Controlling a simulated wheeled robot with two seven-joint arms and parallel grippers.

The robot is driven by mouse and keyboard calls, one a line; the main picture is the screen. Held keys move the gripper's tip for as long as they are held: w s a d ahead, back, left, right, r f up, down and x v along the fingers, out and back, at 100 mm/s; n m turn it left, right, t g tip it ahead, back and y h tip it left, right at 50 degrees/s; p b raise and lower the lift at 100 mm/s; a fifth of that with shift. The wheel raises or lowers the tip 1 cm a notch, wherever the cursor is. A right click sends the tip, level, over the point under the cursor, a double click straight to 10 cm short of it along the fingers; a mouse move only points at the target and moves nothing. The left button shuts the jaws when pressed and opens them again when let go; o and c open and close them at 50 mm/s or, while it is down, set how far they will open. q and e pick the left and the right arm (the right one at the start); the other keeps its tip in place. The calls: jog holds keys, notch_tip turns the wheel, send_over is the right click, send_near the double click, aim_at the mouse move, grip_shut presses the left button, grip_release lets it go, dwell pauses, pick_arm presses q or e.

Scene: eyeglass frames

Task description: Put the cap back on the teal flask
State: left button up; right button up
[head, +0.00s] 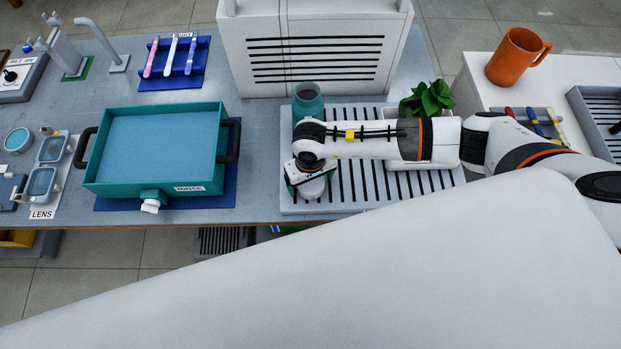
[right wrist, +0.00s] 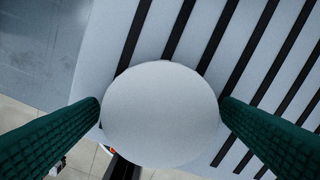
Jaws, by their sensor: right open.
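The teal flask (head: 308,101) stands upright at the back left of the slatted white rack, its mouth open and uncapped. A round, pale grey-white piece, which looks like the cap (right wrist: 160,114), lies between the two green fingers of my right gripper (right wrist: 160,104) in the right wrist view. The fingers are open, one on each side of it; I cannot tell whether they touch it. In the head view my right gripper (head: 311,182) points down over the front left of the rack, nearer the front edge than the flask. My left gripper is not in view.
The slatted rack (head: 348,196) lies under my right arm. A teal basin (head: 150,190) stands to the left. A white vented box (head: 316,50) stands behind the flask. A green plant (head: 426,101) and an orange mug (head: 516,57) are to the right.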

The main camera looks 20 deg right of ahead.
jog(key=shift+f, duration=0.35)
jog(key=c, duration=1.1)
jog(key=shift+o, duration=0.2)
notch_tip(320, 180, up, 9)
jog(key=b, duration=0.2)
jog(key=shift+b, duration=0.35)
jog(key=shift+r, duration=0.55)
